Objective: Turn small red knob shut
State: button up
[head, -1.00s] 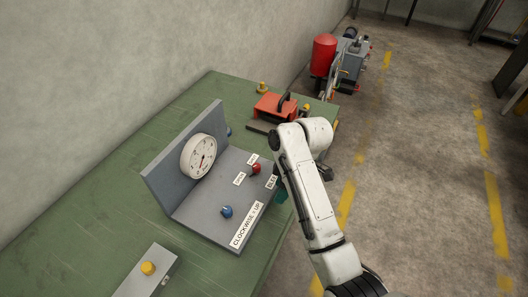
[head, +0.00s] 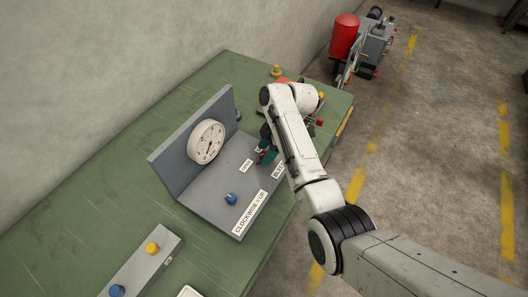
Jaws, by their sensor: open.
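The small red knob on the grey panel (head: 205,200) is hidden now behind my gripper and arm. My gripper (head: 266,155), dark with teal fingers, is open and points down at the knob's place, by the small white labels. Whether the fingers straddle or touch the knob cannot be told. A white dial gauge (head: 207,142) with a dark needle stands on the panel's upright back plate.
A blue knob (head: 231,198) sits on the panel near the CLOCKWISE = UP label (head: 250,212). A grey box with a yellow knob (head: 152,248) and a blue knob (head: 117,291) lies nearer on the green bench (head: 75,225). An orange-red object (head: 284,81) is partly behind my arm.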

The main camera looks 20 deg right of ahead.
jog(key=shift+x, duration=1.2)
jog(key=shift+c, duration=0.4)
grip_shut()
